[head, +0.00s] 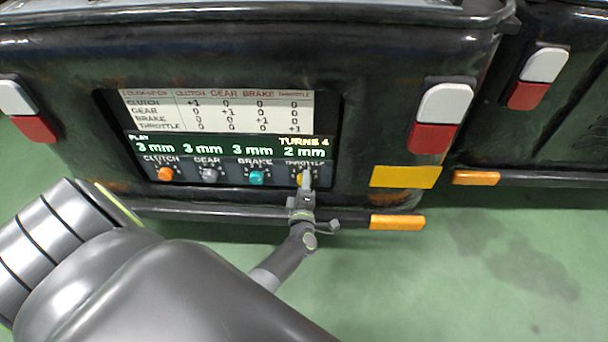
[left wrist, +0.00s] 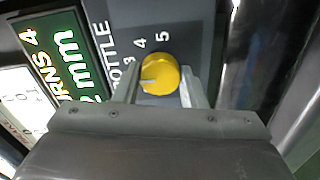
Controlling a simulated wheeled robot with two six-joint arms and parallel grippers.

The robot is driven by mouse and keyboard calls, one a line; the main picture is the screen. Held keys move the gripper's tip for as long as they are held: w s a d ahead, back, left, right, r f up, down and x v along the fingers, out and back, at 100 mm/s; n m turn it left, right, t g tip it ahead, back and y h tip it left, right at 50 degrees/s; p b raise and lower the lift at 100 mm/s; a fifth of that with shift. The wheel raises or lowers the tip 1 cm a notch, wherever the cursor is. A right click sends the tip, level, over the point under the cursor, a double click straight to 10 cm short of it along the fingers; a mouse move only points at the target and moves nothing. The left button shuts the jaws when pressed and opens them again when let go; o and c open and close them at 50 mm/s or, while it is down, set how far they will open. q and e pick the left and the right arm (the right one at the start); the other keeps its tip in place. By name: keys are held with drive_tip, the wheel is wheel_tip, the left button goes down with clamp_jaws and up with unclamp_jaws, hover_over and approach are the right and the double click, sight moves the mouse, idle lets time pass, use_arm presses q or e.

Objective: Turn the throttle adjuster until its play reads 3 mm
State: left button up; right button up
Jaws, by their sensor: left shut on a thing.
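The throttle adjuster is a yellow knob (left wrist: 160,73) with a pale pointer mark, seen in the left wrist view between the fingers of my left gripper (left wrist: 158,90). The gripper is shut on it. In the head view my left gripper (head: 305,182) reaches the rightmost knob and mostly hides it. The green display (head: 230,147) reads 3 mm for clutch, gear and brake, 2 mm for throttle, and TURNS 4. My right gripper is not in view.
The orange clutch knob (head: 165,174), grey gear knob (head: 209,175) and teal brake knob (head: 257,177) sit in a row to the left. A table card (head: 220,110) is above the display. A dark bumper bar (head: 230,214) runs below the panel.

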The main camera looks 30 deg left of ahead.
use_arm(q)
drive_tip(key=shift+m+p, duration=0.85)
drive_tip(key=shift+m, duration=1.25)
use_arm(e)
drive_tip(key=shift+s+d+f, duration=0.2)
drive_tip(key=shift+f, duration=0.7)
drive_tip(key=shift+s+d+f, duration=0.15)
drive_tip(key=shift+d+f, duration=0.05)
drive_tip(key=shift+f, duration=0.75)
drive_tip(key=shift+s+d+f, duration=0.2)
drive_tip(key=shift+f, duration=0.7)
use_arm(q)
drive_tip(key=o, duration=1)
drive_tip(key=shift+s, duration=0.1)
